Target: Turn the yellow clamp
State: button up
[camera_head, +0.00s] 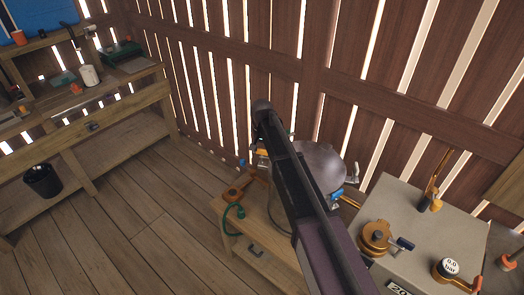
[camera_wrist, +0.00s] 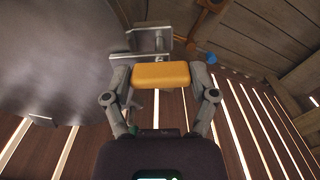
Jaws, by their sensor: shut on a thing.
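The yellow clamp (camera_wrist: 161,75) is a rounded yellow block in the middle of the wrist view. It lies beside a metal bracket at the rim of a large round grey metal lid (camera_wrist: 60,60). My gripper (camera_wrist: 160,79) has one finger at each end of the clamp and is shut on it. In the head view the lid (camera_head: 318,166) shows behind my dark arm. A small yellow part (camera_head: 262,152) shows at the arm's left side, probably the clamp. My fingers are mostly hidden there.
A low wooden stand (camera_head: 257,232) carries a green hose (camera_head: 234,220). A grey box (camera_head: 430,225) with brass fittings and a gauge (camera_head: 450,267) stands to the right. A workbench (camera_head: 90,112) and black bucket (camera_head: 42,181) are at left. The floor between is clear.

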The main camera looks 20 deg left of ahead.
jog(key=shift+s, duration=0.1)
jog(key=o, duration=1)
jog(key=shift+n, duration=0.4)
